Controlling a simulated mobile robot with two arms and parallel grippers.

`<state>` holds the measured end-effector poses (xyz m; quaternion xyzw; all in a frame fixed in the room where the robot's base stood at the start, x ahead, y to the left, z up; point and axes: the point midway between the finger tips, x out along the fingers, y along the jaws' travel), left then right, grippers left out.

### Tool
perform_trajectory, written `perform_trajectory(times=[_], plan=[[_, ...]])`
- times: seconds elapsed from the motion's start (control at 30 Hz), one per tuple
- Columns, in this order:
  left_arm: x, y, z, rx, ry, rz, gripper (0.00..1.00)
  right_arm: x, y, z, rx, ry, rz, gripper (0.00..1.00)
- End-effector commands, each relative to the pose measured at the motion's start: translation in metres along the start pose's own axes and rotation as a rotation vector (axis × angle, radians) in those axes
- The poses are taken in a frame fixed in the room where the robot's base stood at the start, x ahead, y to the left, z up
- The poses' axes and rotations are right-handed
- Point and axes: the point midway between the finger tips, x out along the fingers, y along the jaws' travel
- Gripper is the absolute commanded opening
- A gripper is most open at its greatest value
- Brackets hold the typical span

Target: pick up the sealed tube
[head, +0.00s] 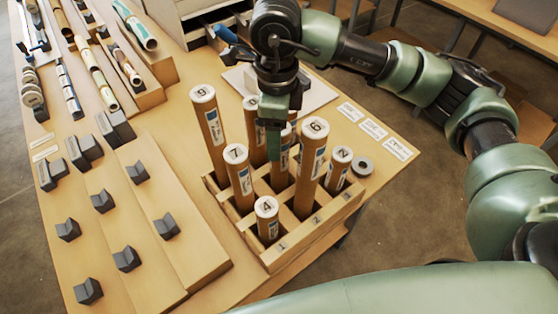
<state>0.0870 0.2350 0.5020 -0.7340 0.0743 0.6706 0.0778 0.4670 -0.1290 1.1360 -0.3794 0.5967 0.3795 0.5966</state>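Several brown cardboard tubes with white numbered caps stand upright in a wooden rack (312,236). Which is the sealed tube, I cannot tell. My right gripper (275,145) points down among the tubes at the middle of the rack, in front of a tube (283,165) it partly hides. Whether its fingers hold anything is unclear. My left gripper is out of view.
Wooden boards with grey holder blocks (126,258) fill the table left of the rack. Rolls and tubes (136,24) lie at the back left. A grey ring (362,166) and white labels (373,129) lie right of the rack.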

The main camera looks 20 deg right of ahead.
Motion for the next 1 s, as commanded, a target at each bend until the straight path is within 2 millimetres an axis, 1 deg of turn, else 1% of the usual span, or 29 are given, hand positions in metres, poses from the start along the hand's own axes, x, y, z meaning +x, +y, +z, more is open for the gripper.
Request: perform_trajectory(times=[0.03,0.1,0.2,0.3,0.5,0.53,0.57,0.6,0.67,0.7,0.73,0.77,1.0], plan=[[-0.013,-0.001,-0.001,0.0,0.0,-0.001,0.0,0.003,0.003,-0.004,0.0,0.006,0.005,0.65],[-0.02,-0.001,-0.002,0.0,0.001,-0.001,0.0,0.014,0.004,-0.007,-0.001,0.005,0.005,0.65],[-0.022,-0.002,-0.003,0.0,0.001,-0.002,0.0,0.029,0.004,-0.005,-0.001,0.003,0.003,0.65],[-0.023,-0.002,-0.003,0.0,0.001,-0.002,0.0,0.035,0.003,-0.005,-0.001,0.001,0.001,0.65],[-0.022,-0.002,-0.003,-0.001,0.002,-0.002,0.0,0.037,0.003,-0.005,-0.001,0.001,0.0,0.65],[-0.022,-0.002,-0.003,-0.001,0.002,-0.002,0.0,0.037,0.003,-0.005,-0.001,0.001,0.0,0.59],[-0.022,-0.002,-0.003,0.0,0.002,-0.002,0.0,0.037,0.003,-0.005,-0.001,0.001,0.0,0.51],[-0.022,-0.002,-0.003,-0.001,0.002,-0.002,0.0,0.037,0.003,-0.005,-0.001,0.001,0.0,0.4],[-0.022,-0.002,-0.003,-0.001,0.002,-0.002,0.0,0.037,0.003,-0.005,-0.001,0.001,0.0,0.23],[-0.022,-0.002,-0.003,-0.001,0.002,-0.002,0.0,0.037,0.003,-0.005,-0.001,0.001,0.0,0.12],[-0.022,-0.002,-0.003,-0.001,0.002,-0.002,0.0,0.037,0.003,-0.005,-0.001,0.001,0.0,0.04],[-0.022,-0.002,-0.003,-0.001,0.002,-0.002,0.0,0.037,0.003,-0.005,-0.001,0.001,0.0,0.0],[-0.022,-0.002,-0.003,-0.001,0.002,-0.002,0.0,0.036,0.003,-0.004,-0.001,0.0,-0.001,0.0]])
